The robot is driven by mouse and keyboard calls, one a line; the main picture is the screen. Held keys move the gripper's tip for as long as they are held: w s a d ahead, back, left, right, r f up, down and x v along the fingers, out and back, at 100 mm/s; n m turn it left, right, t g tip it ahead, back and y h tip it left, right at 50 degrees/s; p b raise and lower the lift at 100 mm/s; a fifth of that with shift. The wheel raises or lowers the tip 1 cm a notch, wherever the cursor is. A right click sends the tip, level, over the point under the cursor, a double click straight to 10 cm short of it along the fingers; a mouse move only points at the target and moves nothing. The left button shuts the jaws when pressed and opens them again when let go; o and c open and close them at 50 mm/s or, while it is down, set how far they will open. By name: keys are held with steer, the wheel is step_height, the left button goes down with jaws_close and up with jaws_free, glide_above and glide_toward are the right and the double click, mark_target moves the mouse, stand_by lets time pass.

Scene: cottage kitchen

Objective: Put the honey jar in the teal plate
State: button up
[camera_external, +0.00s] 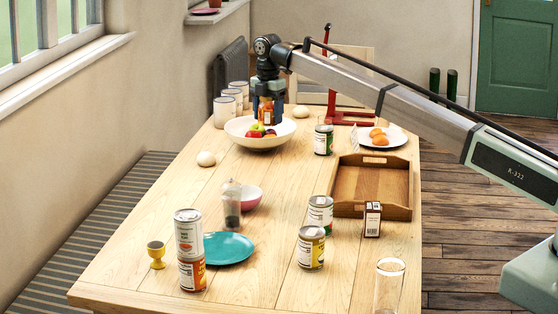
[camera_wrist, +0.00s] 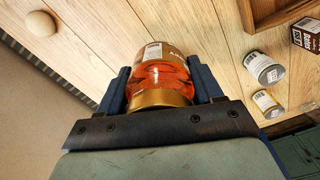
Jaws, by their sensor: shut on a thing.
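The honey jar (camera_external: 266,112), amber with a gold lid, is between the fingers of my gripper (camera_external: 268,108). My gripper is shut on it, at the far part of the table, over or just behind the white fruit bowl as seen in the external view. In the wrist view the honey jar (camera_wrist: 160,78) sits between the two dark fingers of my gripper (camera_wrist: 162,88). The teal plate (camera_external: 228,249) lies on the near part of the table, empty in its visible part. The stacked cans hide its left edge.
The white bowl (camera_external: 239,138) holds fruit. A wooden tray (camera_external: 345,205) and more cans are right. The table's middle has free room.

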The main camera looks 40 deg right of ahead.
steer(key=s+a, duration=0.5)
steer(key=a, duration=0.3)
steer(key=s+a, duration=0.5)
steer(key=a, duration=0.3)
steer(key=n, duration=0.2)
glide_above(220, 251)
steer(key=shift+f, duration=10.5)
steer(key=shift+f, duration=0.1)
steer(key=o, duration=1.4)
step_height(220, 251, up, 12)
steer(key=shift+r, duration=0.1)
